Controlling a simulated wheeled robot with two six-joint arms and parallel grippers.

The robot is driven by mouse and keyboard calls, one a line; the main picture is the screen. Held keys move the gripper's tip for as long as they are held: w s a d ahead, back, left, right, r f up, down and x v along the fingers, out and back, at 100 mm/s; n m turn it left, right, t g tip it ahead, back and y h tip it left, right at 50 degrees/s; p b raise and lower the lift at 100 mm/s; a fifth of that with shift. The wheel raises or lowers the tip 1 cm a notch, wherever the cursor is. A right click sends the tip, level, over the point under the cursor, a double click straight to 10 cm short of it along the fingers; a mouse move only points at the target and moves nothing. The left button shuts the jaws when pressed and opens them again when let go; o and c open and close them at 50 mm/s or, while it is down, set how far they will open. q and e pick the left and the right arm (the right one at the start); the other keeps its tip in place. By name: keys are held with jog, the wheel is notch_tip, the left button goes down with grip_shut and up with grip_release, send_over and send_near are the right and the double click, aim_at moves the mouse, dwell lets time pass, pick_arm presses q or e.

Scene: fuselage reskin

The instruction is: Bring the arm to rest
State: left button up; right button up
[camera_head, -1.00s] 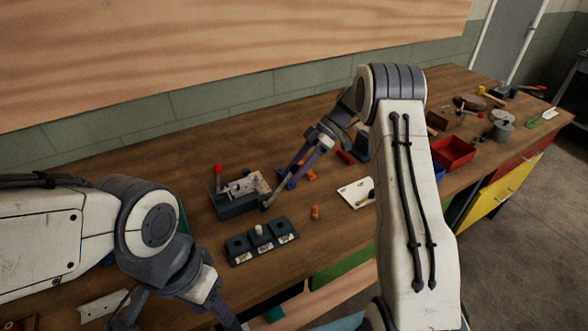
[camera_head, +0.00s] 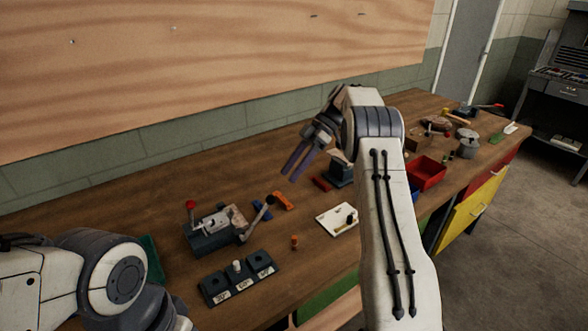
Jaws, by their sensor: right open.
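My right arm (camera_head: 395,230) rises from the bottom of the head view and bends over at the top. My right gripper (camera_head: 295,166) hangs from it above the workbench (camera_head: 120,190), fingers pointing down and left. Its two fingers are apart, with nothing seen between them. My left arm (camera_head: 90,275) comes in at the bottom left. Its gripper is out of the picture.
A white plate (camera_head: 337,219), a red bin (camera_head: 427,172) and several small tools lie to the right.

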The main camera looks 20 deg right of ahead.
jog(key=shift+d+r, duration=0.2)
dwell(0.4)
